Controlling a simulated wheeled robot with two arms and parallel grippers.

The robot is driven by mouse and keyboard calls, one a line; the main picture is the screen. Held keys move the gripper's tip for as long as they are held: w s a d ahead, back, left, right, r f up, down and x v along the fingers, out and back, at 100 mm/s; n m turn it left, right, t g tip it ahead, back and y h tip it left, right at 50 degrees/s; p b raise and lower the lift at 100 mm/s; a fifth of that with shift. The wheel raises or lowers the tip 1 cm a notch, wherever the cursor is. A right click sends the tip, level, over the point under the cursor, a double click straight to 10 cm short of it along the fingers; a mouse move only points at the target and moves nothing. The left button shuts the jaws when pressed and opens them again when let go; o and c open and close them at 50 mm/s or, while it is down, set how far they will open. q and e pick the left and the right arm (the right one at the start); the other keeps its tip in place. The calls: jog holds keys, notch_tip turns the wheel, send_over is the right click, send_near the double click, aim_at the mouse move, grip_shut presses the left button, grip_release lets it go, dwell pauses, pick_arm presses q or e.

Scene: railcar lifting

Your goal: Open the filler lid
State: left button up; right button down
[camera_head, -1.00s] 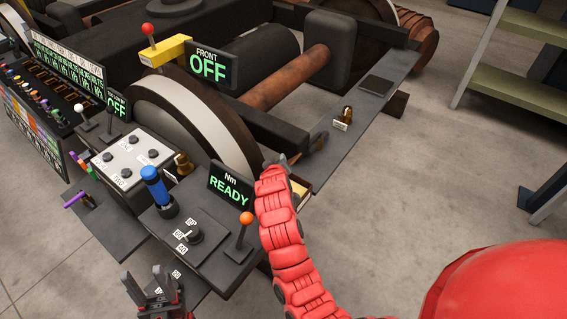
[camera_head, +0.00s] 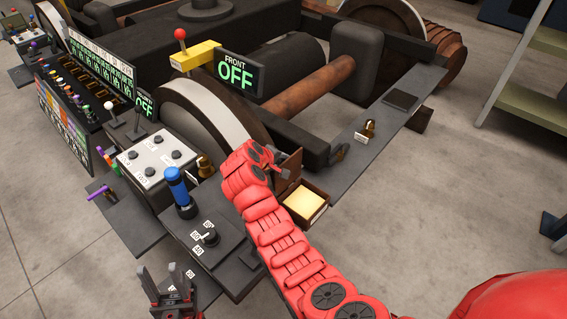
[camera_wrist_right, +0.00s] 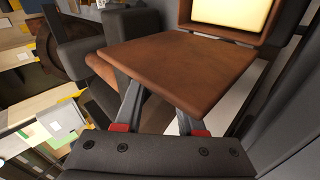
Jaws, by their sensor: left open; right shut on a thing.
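The filler box (camera_head: 318,213) is a small brown box with a pale yellow inside, open at the top, beyond the control panel in the head view. Its brown lid (camera_head: 291,170) stands raised at the box's far left side. In the right wrist view the lid (camera_wrist_right: 185,65) fills the middle, with the box's rim (camera_wrist_right: 262,40) and yellow inside behind it. My right gripper (camera_head: 274,155) is shut on the lid; its fingers (camera_wrist_right: 152,98) pass partly behind the lid in the wrist view. My left gripper (camera_head: 171,287) is open and empty at the lower left, away from the box.
A control panel (camera_head: 221,238) with a blue-handled lever (camera_head: 178,190) and a knob lies left of my right arm. A grey plank (camera_head: 385,125) with a brass fitting (camera_head: 368,129) runs to the right.

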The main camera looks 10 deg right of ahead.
jog(key=shift+f, duration=0.15)
dwell(0.4)
jog(key=c, duration=0.5)
grip_release()
jog(key=shift+a, duration=0.1)
jog(key=b+v, duration=0.1)
jog(key=v, duration=1.6)
jog(key=shift+w+a+r, duration=0.15)
jog(key=shift+r, duration=0.1)
jog(key=shift+f, duration=0.1)
